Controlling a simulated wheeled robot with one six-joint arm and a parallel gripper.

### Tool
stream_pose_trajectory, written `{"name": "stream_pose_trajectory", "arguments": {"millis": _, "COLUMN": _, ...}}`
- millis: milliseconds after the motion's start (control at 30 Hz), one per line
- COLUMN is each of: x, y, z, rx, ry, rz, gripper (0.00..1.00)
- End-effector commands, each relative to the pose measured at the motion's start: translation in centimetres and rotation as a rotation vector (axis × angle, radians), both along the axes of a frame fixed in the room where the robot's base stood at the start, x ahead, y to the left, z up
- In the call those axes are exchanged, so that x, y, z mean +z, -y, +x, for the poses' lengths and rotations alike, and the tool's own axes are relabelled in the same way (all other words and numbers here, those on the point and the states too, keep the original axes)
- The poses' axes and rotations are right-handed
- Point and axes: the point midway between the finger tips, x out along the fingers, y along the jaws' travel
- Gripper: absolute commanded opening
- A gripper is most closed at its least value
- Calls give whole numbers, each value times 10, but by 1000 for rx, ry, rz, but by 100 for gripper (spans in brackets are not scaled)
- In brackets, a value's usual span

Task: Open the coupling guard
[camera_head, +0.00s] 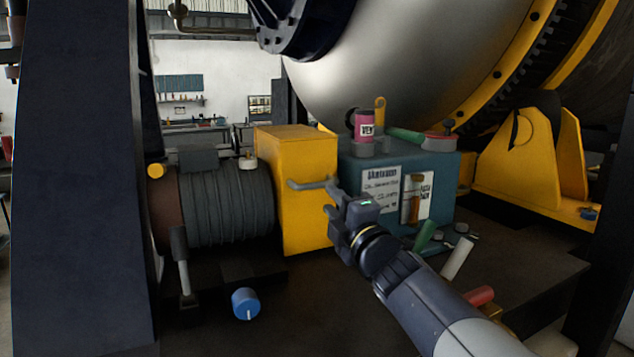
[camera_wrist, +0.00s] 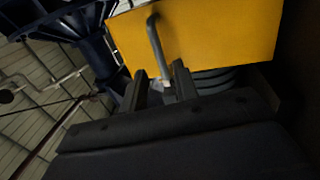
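The coupling guard is a yellow box (camera_head: 296,190) between the ribbed motor and the blue-green gearbox. It looks shut. A grey bar handle (camera_head: 308,185) sticks out from its front. My gripper (camera_head: 333,200) is in front of the guard's right side, at the handle's right end. In the wrist view, the yellow guard (camera_wrist: 200,35) fills the top, and the bent grey handle (camera_wrist: 155,45) runs down towards the space between my fingers. My gripper (camera_wrist: 161,85) is open, its two fingers apart. I cannot tell whether either finger touches the handle.
The motor (camera_head: 225,205) stands left of the guard. The gearbox (camera_head: 430,170) stands right, with a pink can (camera_head: 364,125) on top. Several loose cylinders, one white (camera_head: 457,258), lie near my arm. A dark column (camera_head: 80,180) blocks the left.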

Motion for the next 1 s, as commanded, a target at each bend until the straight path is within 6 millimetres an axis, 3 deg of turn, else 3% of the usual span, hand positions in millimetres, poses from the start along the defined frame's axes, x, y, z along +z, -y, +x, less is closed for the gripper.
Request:
{"name": "stream_pose_trajectory", "arguments": {"millis": 600, "x": 14, "y": -26, "z": 62, "rx": 0, "ry": -1, "rz": 0, "gripper": 29}}
{"name": "stream_pose_trajectory", "arguments": {"millis": 1000, "x": 14, "y": -28, "z": 68, "rx": 0, "ry": 0, "rz": 0, "gripper": 29}}
